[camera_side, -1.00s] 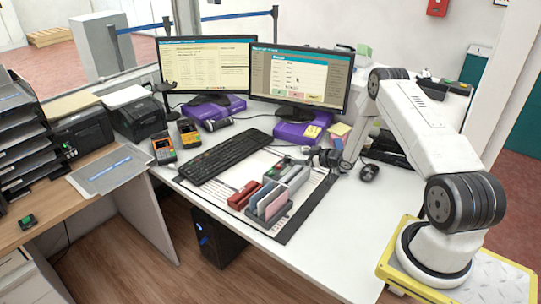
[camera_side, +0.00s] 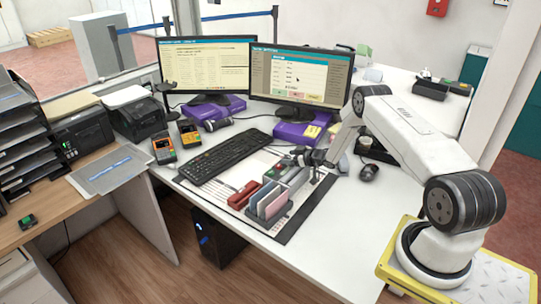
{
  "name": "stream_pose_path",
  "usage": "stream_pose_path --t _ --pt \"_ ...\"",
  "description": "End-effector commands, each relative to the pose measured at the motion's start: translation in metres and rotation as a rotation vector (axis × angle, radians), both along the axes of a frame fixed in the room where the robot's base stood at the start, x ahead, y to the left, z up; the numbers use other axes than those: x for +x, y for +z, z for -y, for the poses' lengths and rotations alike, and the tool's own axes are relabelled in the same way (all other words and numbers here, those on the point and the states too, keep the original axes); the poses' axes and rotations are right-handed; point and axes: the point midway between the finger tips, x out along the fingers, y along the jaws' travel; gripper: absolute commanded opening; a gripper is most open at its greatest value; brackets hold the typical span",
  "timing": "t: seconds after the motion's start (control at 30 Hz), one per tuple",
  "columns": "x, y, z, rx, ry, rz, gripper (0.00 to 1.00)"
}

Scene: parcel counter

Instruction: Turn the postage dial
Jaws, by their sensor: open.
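My gripper (camera_side: 294,158) is open. It reaches in from the right, low over the far end of a small grey desk unit (camera_side: 296,181) on the mat. I cannot tell whether my fingers touch anything.
A black keyboard (camera_side: 223,157) and a red stapler-like object (camera_side: 244,194) lie left of the unit. Two monitors (camera_side: 300,75) stand behind on purple bases. The white counter (camera_side: 335,240) is clear at the front right.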

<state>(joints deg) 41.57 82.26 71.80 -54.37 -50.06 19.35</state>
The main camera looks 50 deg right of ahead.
Motion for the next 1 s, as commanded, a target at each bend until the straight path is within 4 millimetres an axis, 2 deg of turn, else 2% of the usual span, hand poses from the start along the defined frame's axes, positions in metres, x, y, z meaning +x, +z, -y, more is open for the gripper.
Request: stream_pose_path --t 0.23,0.57,0.6,0.83,1.0 --pt "0.0109 -0.0045 -0.001 0.0 0.001 0.001 0.77" --pt "0.0123 -0.0052 -0.0009 0.001 0.0 0.0 0.77" --pt "0.0122 -0.0052 -0.0009 0.001 0.0 0.0 0.74" --pt "0.0122 -0.0051 -0.0008 0.001 0.0 0.0 0.01" --pt "0.0122 -0.0051 -0.0007 0.001 0.002 0.0 0.0"
